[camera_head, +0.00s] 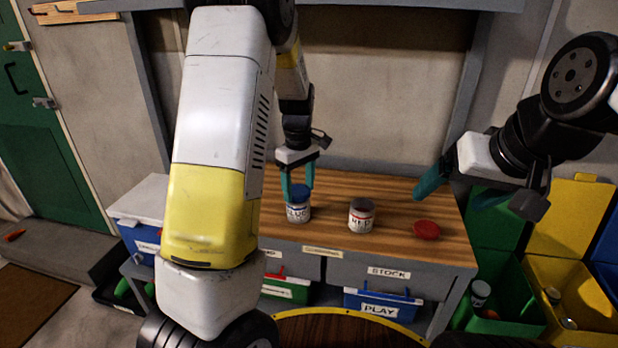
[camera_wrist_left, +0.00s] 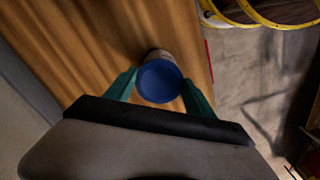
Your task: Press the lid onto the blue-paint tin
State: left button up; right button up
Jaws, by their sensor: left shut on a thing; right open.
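The blue-paint tin (camera_head: 298,213) stands upright on the wooden bench top, its white label facing me. The blue lid (camera_head: 301,193) is at the tin's mouth, between the teal fingers of my left gripper (camera_head: 299,192). In the left wrist view the round blue lid (camera_wrist_left: 159,82) shows between the fingers, with part of the tin (camera_wrist_left: 159,55) behind it. My left gripper is shut on the lid, pointing down. I cannot tell whether the lid is fully seated. My right gripper (camera_head: 452,192) is open and empty, raised at the bench's right end.
A red-labelled tin (camera_head: 361,216) stands right of the blue one, with a red lid (camera_head: 427,230) lying farther right. Green (camera_head: 510,300) and yellow (camera_head: 578,320) bins stand right of the bench. A blue-and-white box (camera_head: 140,212) is at the left. The bench's front right is clear.

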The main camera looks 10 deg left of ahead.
pick_arm(q)
jog(key=shift+f, duration=0.2)
dwell(0.5)
jog(key=o, duration=1.6)
jog(key=shift+r, duration=0.15)
jog(key=shift+r, duration=3.4)
grip_shut()
